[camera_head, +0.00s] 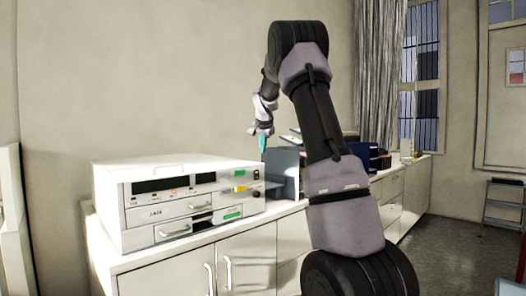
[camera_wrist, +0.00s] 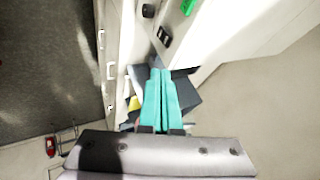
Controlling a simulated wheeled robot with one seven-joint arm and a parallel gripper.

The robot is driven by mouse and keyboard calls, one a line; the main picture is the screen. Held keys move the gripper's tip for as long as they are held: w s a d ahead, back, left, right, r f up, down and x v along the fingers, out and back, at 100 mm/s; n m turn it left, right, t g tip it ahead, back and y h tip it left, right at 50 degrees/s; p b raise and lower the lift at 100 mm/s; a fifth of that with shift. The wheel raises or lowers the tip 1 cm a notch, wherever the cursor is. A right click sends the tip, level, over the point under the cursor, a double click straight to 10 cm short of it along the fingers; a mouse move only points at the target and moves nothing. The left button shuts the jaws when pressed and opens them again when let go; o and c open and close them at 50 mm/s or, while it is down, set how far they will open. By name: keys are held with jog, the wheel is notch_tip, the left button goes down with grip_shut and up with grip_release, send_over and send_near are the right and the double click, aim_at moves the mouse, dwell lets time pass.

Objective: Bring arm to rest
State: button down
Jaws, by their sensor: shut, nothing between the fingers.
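My arm is raised and bent, and it stands in front of the counter in the head view. My gripper (camera_head: 263,144) hangs from it, pointing down, above the counter beside the right end of a white instrument. In the wrist view my gripper (camera_wrist: 162,75) shows two teal fingers lying close together, shut with nothing between them. Dark items below lie behind the fingertips and are partly hidden by them.
The white instrument (camera_head: 165,180) with displays and drawers sits on the white cabinet counter (camera_head: 245,238). A grey-blue box (camera_head: 283,165) stands right of it, close to my gripper. A dark blue box (camera_head: 359,152) is farther back. A grey shelf rack (camera_head: 503,205) stands at far right.

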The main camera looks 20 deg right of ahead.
dwell(0.3)
jog(key=s+a+r+n+y, duration=0.25)
jog(key=s+a, duration=0.35)
jog(key=s, duration=0.6)
jog(key=s+a+r+n+y, duration=0.1)
jog(key=s+a+r, duration=0.3)
jog(key=s, duration=0.8)
jog(key=s+a+f+n, duration=0.2)
jog(key=s+a+f, duration=0.2)
jog(key=s, duration=0.6)
jog(key=s+a+f+n+y, duration=0.1)
jog(key=s+a+f, duration=0.3)
jog(key=s, duration=0.7)
jog(key=shift+a+n, duration=0.5)
jog(key=shift+n, duration=0.35)
